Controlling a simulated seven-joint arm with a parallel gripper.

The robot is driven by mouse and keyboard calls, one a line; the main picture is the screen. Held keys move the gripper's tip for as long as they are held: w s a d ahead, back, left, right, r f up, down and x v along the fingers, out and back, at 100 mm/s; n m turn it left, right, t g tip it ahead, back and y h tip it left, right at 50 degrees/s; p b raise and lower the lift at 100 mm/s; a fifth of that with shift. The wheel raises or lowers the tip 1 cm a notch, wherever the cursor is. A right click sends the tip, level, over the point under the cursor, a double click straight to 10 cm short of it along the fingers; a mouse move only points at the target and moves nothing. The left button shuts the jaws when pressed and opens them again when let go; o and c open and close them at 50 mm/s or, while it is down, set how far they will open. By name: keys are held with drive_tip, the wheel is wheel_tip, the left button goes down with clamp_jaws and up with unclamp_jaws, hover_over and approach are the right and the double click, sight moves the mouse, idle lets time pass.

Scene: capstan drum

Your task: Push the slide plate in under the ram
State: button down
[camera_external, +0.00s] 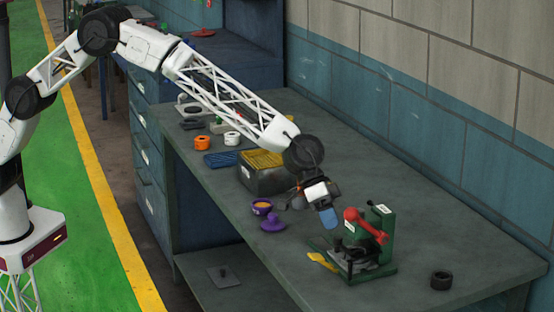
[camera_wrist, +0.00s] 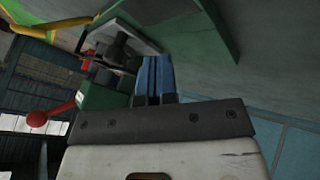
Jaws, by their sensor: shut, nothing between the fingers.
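A green press (camera_external: 385,226) with a red lever (camera_external: 362,224) stands on the bench at the right. A grey plate (camera_external: 352,263) lies low at its front, with a yellow tab (camera_external: 320,260) sticking out to the left. I take the grey plate to be the slide plate. My gripper (camera_external: 328,217), with blue fingertips, is shut and empty, above and behind the plate, left of the lever. In the wrist view its fingertips (camera_wrist: 154,75) point toward the green base (camera_wrist: 196,32). The pale plate (camera_wrist: 122,36) and a dark round part, perhaps the ram, show beside them. Contact cannot be told.
A purple lid (camera_external: 272,223) and a purple bowl (camera_external: 262,207) sit left of my gripper. A grey bin (camera_external: 263,174) with a yellow grid stands behind them. A black ring (camera_external: 441,280) lies right of the press. The bench front between lid and press is clear.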

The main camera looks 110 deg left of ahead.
drive_tip(key=v, duration=0.7)
drive_tip(key=shift+s, duration=0.15)
idle(0.3)
drive_tip(key=s+d+r+m+g, duration=0.1)
drive_tip(key=s+d+r, duration=0.35)
drive_tip(key=s, duration=0.75)
drive_tip(key=s+d+r+y, duration=0.1)
drive_tip(key=s+d+r, duration=0.1)
drive_tip(key=s+r, duration=0.8)
drive_tip(key=s+d+r+m+g, duration=0.1)
drive_tip(key=s+d+r, duration=0.35)
drive_tip(key=s, duration=0.85)
drive_tip(key=s+f+g+y, duration=0.1)
drive_tip(key=s+f, duration=0.1)
drive_tip(key=s, duration=1.9)
drive_tip(key=s+d+f+m+y, duration=0.1)
drive_tip(key=s+f, duration=0.1)
drive_tip(key=s, duration=1.9)
drive_tip(key=shift+s+g, duration=0.3)
drive_tip(key=shift+g, duration=0.1)
